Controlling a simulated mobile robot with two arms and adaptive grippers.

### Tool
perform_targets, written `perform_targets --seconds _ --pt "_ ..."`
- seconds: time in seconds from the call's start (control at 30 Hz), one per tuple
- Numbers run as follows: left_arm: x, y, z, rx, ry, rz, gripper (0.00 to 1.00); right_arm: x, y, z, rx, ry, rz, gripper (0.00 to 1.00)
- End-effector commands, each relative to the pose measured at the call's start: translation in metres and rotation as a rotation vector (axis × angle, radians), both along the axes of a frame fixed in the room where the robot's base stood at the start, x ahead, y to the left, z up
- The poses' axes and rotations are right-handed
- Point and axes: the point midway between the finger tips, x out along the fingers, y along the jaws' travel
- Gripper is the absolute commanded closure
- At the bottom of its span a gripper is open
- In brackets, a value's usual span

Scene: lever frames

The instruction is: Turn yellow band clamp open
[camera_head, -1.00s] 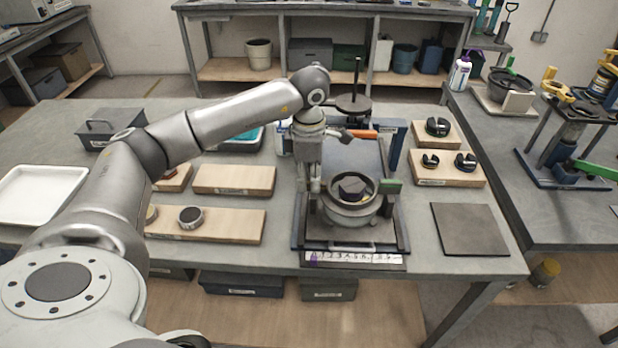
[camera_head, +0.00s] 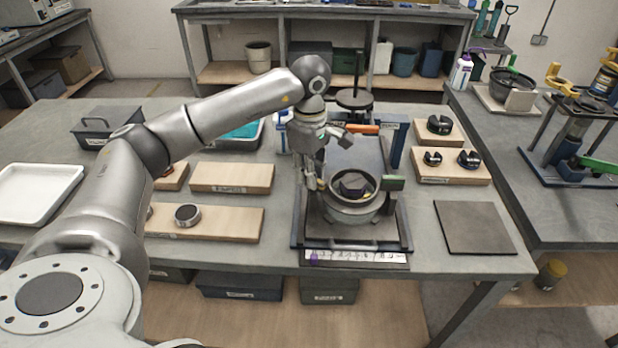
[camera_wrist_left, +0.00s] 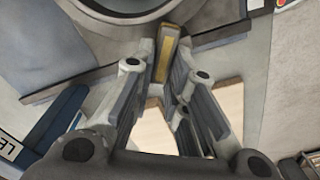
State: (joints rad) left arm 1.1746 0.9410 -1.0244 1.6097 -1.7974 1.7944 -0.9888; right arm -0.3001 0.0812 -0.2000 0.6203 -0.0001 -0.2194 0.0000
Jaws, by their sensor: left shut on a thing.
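A round metal vessel (camera_head: 352,205) with a dark rim stands in a blue-sided frame (camera_head: 405,235) near the front of the bench. My left gripper (camera_head: 319,186) reaches down at the vessel's left side. In the left wrist view, the left gripper (camera_wrist_left: 167,65) is shut on a narrow yellow-topped lever (camera_wrist_left: 171,45) beside the vessel's curved wall (camera_wrist_left: 95,45); this appears to be the yellow band clamp. In the head view, the fingers hide that lever. My right gripper is not in view.
Wooden boards (camera_head: 232,178) lie to the left, and boards with black parts (camera_head: 452,166) to the right. A flat dark plate (camera_head: 474,228) lies front right.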

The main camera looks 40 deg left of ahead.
Motion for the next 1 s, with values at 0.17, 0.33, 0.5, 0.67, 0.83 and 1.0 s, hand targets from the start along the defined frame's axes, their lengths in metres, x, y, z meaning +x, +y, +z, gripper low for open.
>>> perform_targets --seconds 0.17,0.33,0.5,0.67,0.83,1.0 --pt "0.002 -0.001 -0.001 -0.001 -0.002 -0.170 1.00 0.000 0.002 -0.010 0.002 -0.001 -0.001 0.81" --pt "0.004 -0.002 -0.001 -0.002 -0.002 -0.331 1.00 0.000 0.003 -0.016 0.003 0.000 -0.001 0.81" --pt "0.006 -0.002 -0.001 -0.002 -0.002 -0.493 1.00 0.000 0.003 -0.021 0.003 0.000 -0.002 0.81" --pt "0.007 -0.003 -0.001 -0.002 -0.001 -0.642 1.00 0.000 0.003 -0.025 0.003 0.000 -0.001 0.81" --pt "0.008 -0.004 0.000 -0.001 -0.001 -0.783 1.00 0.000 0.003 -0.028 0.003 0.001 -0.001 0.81" --pt "0.008 -0.005 0.000 -0.001 -0.001 -0.896 1.00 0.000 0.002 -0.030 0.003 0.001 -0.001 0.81"
